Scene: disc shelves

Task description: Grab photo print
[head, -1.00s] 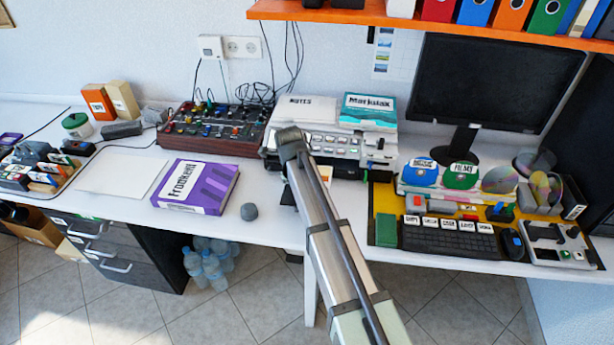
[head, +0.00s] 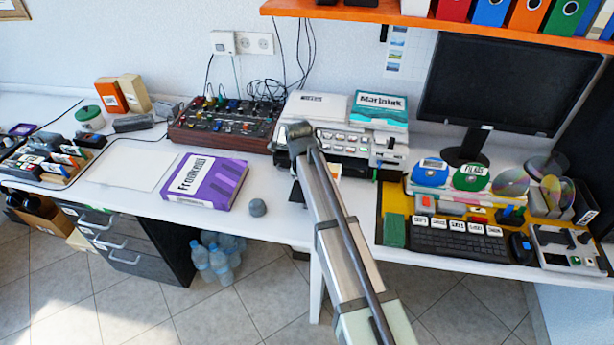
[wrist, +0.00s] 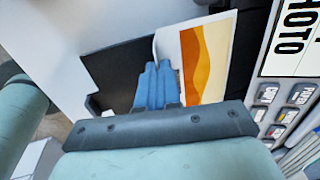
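The photo print (wrist: 207,58), with orange and yellow waves and a white border, is over the dark output tray (wrist: 115,65) of the printer in the wrist view. My gripper's blue fingers (wrist: 157,68) are close together at the print's left edge. The white edge curls up where it meets the fingertips, and the fingers appear to pinch it. The print's lower part is hidden behind the gripper. In the head view, a small part of the print (head: 334,170) shows beside my arm, which hides the fingers.
A purple book (head: 207,181) and a grey lump (head: 257,208) lie to the left. A yellow tray with a keyboard (head: 455,240) is on the right.

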